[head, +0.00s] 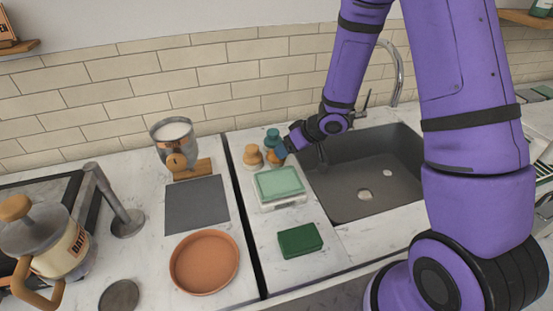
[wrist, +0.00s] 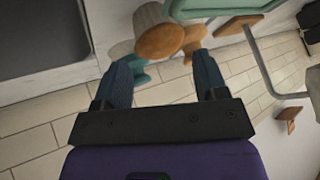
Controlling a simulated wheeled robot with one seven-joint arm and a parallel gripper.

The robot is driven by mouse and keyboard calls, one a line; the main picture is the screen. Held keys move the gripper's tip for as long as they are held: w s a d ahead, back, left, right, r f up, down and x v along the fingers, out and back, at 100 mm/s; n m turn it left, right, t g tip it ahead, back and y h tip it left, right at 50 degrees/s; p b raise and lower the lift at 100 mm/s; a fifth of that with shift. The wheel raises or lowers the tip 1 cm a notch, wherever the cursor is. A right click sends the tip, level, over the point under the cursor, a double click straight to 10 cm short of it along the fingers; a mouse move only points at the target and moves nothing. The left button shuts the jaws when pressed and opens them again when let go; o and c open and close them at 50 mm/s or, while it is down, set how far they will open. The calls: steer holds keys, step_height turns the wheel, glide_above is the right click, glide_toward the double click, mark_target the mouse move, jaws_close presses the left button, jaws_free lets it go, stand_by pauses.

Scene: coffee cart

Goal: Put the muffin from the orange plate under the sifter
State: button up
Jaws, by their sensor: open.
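The orange plate (head: 204,262) lies at the front on the left counter and is empty. I see no muffin that I can identify in either view. A metal cup with white powder and a wooden knob (head: 172,133), which looks like the sifter, stands at the back left by the wall. My gripper (wrist: 163,68) is open beside the small wooden and teal pieces behind the green-lidded box. In the wrist view an orange-brown piece (wrist: 193,37) and a wooden piece (wrist: 160,42) lie just beyond the fingertips. Nothing is visibly held.
A grey mat (head: 197,205) lies between sifter and plate. The green-lidded box (head: 279,183) and a green sponge (head: 300,241) lie left of the sink (head: 370,185). A tamper-like metal post (head: 120,212) and a kettle-like pot (head: 45,240) stand at the left.

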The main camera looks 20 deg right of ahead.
steer(key=shift+x, duration=2.9)
steer(key=shift+d, duration=0.1)
steer(key=c, duration=0.6)
steer(key=shift+r, duration=0.1)
step_height(320, 180, up, 10)
steer(key=shift+f, duration=0.1)
